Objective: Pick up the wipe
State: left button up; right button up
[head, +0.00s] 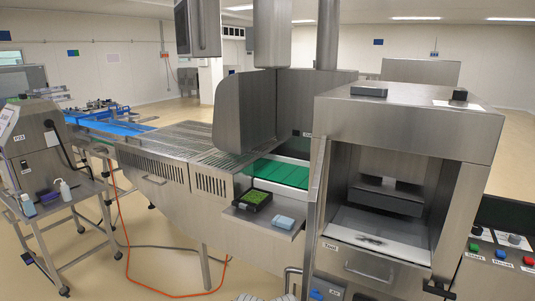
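The wipe appears to be the small light blue folded cloth (284,222) in the head view. It lies flat on a small steel shelf (256,229) at the front of the machine, near the shelf's right end. Nothing is touching it from above. Neither of my grippers can be made out in this view.
A black tray (240,204) of green contents sits on the shelf left of the wipe. The steel sealer housing (398,119) with an open chamber stands close on the right. A green belt (283,172) lies behind. Bottles stand on a side table at left. An orange hose (121,222) runs across the floor.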

aim_at(286, 223)
jog(key=j+z, duration=0.5)
jog(key=j, duration=0.15)
jog(key=j+z, duration=0.5)
jog(key=j, duration=0.15)
